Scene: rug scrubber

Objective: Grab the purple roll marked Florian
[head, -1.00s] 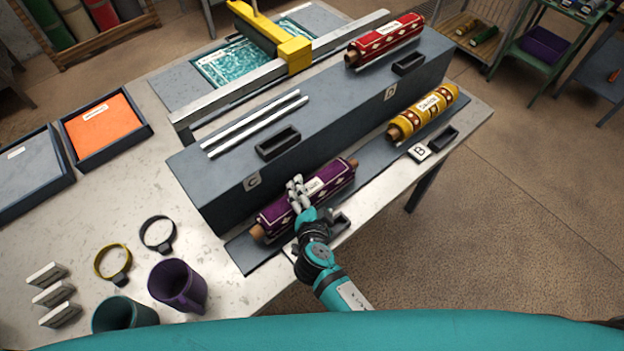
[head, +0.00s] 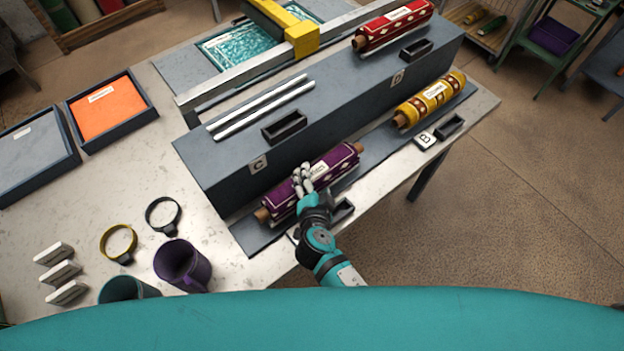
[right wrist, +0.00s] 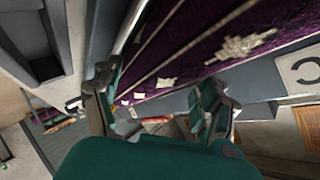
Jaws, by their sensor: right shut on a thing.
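The purple roll (head: 342,160) with white diamond shapes and a pale label lies along the lower ledge, in front of the grey block's C marker (head: 258,165). Its lettering is too small to read. My right gripper (head: 303,176) is shut on the roll near its middle, reaching from the front edge and covering part of it. In the right wrist view, the roll's purple cloth (right wrist: 190,45) passes close above my fingers (right wrist: 155,100). I cannot tell whether the roll rests on the ledge or is slightly raised. My left gripper is out of view.
A red roll (head: 394,27) lies on the block's top. A purple mug (head: 183,265), a teal mug (head: 128,288) and two rings stand at the left front. Open table lies left of the block.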

